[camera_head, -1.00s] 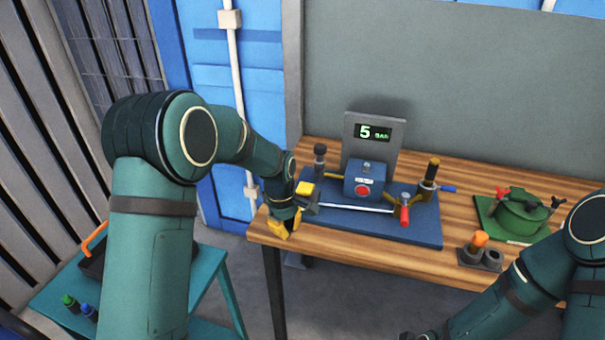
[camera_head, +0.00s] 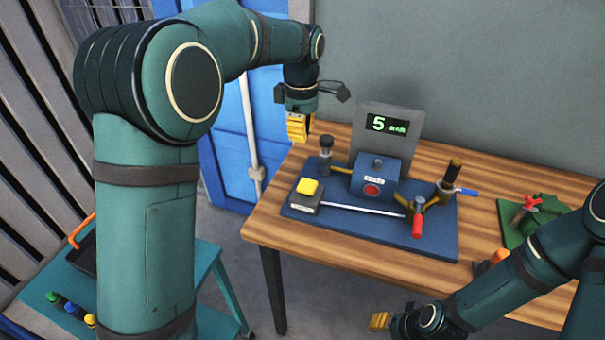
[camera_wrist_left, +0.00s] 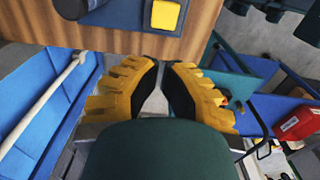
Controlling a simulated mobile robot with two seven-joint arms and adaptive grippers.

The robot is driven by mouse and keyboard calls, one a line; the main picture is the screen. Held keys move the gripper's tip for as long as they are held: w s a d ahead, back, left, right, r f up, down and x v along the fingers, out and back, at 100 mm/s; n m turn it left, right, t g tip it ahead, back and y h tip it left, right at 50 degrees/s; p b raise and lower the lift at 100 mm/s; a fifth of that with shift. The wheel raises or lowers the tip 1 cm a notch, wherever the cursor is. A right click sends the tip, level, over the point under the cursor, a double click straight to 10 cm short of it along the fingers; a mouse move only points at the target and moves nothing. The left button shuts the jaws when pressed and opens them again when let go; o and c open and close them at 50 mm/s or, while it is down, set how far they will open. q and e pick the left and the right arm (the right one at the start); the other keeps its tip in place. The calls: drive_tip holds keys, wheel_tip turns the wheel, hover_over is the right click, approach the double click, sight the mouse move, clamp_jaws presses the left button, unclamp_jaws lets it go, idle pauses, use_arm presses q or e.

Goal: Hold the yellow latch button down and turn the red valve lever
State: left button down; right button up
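The yellow latch button (camera_head: 307,186) sits on a grey block at the left of the blue board (camera_head: 340,224); it also shows at the top of the left wrist view (camera_wrist_left: 165,14). The red valve lever (camera_head: 417,226) points down at the right end of a thin rod running from the block. My left gripper (camera_head: 297,138) hangs above and behind the button, apart from it. Its yellow fingertips nearly meet in the left wrist view (camera_wrist_left: 162,66), with nothing between them. My right gripper (camera_head: 380,321) is low in front of the table, empty as far as shows.
A display reading 5 BAR (camera_head: 388,125) stands behind a blue box with a red button (camera_head: 372,190). A blue-handled valve (camera_head: 467,191) is to the right. A green fixture (camera_head: 510,225) is partly hidden by my right arm. The table's front left is clear.

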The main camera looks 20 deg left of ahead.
sight(301, 182)
use_arm(q)
drive_tip(key=shift+f, duration=0.1)
wheel_tip(301, 182, down, 14)
drive_tip(key=b, duration=0.2)
drive_tip(key=shift+r+b, duration=0.2)
drive_tip(key=shift+b, duration=0.15)
drive_tip(key=shift+f, duration=0.15)
use_arm(e)
drive_tip(key=f, duration=0.2)
drive_tip(key=shift+s+a+f, duration=0.1)
drive_tip(key=shift+s+f, duration=0.25)
drive_tip(key=shift+s, duration=0.05)
use_arm(q)
drive_tip(key=shift+f, duration=0.95)
drive_tip(key=shift+s, duration=0.1)
use_arm(e)
drive_tip(key=shift+o, duration=0.3)
